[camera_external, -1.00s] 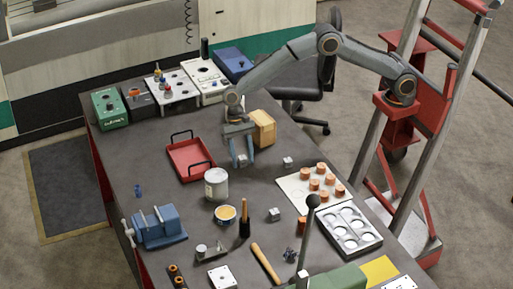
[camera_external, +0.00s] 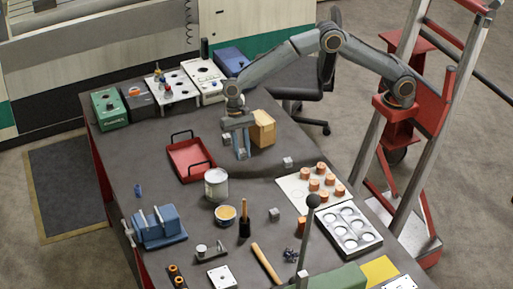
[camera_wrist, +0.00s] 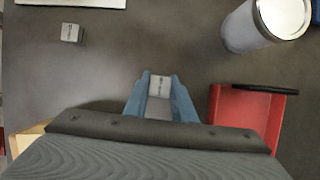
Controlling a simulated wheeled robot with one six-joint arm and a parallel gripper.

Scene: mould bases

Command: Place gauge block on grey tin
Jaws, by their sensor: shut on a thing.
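The gauge block (camera_wrist: 159,86), a small light-grey block with dark marks, sits between the blue fingertips of my gripper (camera_wrist: 160,84) in the wrist view. My gripper (camera_external: 236,148) is shut on it, over the table to the right of the red tray in the external view. The grey tin (camera_external: 216,184) stands upright in front of the red tray, nearer the camera than my gripper and apart from it. It also shows at the top right of the wrist view (camera_wrist: 245,30).
The red tray (camera_external: 191,162) with black handles lies left of my gripper. A tan wooden block (camera_external: 263,130) stands close on the right. Small metal blocks (camera_external: 288,161) (camera_external: 274,214) lie on the table. A yellow-filled bowl (camera_external: 225,213) is just in front of the tin.

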